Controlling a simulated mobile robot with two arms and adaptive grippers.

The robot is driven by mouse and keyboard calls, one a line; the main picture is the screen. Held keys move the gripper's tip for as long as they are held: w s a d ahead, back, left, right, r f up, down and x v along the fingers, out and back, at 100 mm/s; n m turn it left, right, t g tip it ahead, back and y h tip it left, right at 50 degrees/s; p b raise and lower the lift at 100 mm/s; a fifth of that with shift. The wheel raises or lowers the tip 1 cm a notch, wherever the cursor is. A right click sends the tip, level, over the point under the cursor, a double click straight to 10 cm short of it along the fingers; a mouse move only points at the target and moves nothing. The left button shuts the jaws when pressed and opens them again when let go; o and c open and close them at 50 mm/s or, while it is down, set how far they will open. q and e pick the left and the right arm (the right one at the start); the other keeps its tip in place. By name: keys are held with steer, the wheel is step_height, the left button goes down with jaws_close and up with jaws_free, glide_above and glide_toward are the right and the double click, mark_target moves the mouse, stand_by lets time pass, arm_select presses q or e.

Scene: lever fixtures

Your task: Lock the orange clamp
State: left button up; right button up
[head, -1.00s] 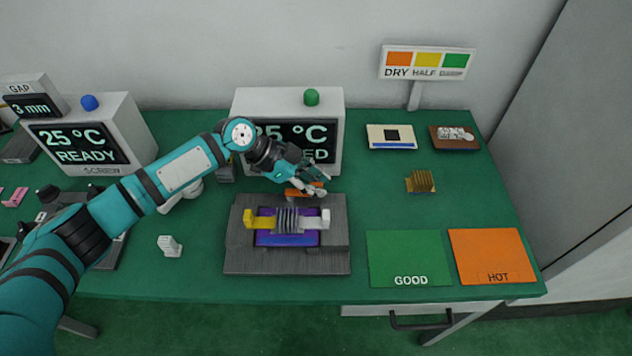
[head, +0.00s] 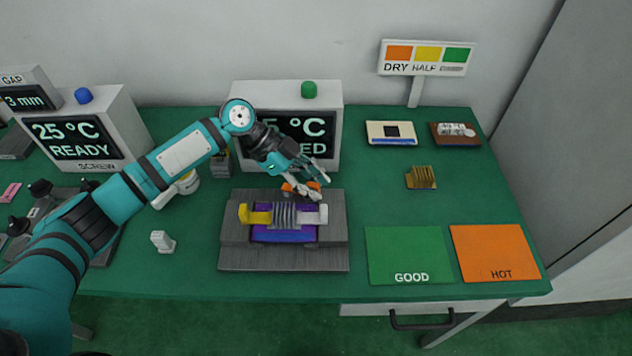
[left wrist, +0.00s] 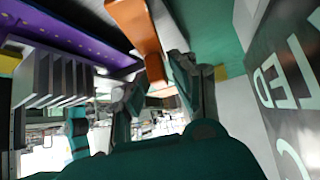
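The orange clamp (head: 289,187) sits at the back edge of the grey fixture (head: 235,260), partly hidden behind my left gripper (head: 316,186). In the left wrist view the clamp's orange lever (left wrist: 138,28) comes down from the top, its end between or just beyond my two fingers (left wrist: 160,98). The fingers stand apart, so the gripper looks open; I cannot tell whether either finger touches the lever. My right gripper is not in view.
A display box (head: 237,125) with a green knob (head: 309,90) stands close behind my left gripper. A green GOOD mat (head: 408,255) and an orange HOT mat (head: 495,252) lie at the right. A small white piece (head: 162,241) stands left of the fixture.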

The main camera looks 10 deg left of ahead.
mark_target(289, 187)
arm_select(q)
steer(key=shift+o, duration=0.9)
steer(key=shift+a, duration=0.1)
steer(key=v, duration=0.7)
steer(key=shift+a+r, duration=0.15)
steer(key=shift+r, duration=0.1)
